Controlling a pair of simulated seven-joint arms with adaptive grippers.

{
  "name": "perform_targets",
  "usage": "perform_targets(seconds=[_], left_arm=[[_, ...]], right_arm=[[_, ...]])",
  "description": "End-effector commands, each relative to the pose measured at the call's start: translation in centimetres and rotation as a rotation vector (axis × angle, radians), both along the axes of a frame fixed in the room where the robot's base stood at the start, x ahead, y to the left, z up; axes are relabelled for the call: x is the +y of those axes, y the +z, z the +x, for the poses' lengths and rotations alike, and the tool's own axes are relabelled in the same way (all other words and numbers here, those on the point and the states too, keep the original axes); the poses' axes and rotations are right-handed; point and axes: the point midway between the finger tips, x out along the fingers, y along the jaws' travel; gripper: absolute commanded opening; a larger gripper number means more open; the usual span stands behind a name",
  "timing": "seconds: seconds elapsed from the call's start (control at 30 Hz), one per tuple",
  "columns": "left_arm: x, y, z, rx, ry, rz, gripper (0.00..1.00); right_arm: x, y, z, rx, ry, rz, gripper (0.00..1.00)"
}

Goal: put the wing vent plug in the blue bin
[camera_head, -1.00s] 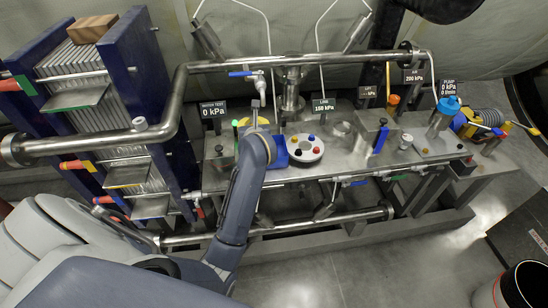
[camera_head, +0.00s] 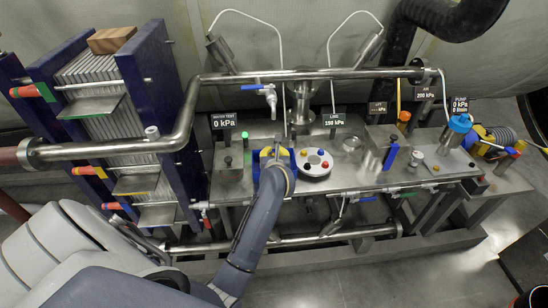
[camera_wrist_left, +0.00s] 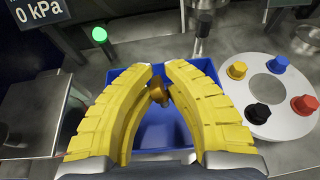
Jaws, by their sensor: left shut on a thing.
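My left gripper (camera_wrist_left: 158,82) has yellow ribbed fingers, shut on a small brown-orange piece, the wing vent plug (camera_wrist_left: 157,93), at the fingertips. The blue bin (camera_wrist_left: 122,76) lies below the fingers in the left wrist view, and its floor shows between them. The plug is over the bin's inside; its height above the floor is hard to tell. In the head view, my left gripper (camera_head: 266,154) is above the blue bin (camera_head: 292,157), and my wrist hides most of the bin and the plug. My right gripper is not in view.
A white round plate (camera_head: 314,170) with coloured knobs stands right beside the bin. A green-tipped post (camera_head: 246,141) stands to the left. A steel pipe (camera_head: 330,74) and a blue-handled valve (camera_head: 262,87) are behind. A steel block with a blue lever (camera_head: 390,156) is farther right.

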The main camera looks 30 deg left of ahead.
Motion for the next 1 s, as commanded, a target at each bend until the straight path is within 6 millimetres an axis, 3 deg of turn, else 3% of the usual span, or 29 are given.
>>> perform_targets(seconds=[0.2,1.0], left_arm=[[0.0,-1.8,0.0,0.000,0.001,0.000,0.00],[0.0,-3.1,0.0,0.001,0.000,0.001,0.00]], right_arm=[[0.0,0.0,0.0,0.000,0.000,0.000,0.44],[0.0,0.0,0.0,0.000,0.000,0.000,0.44]])
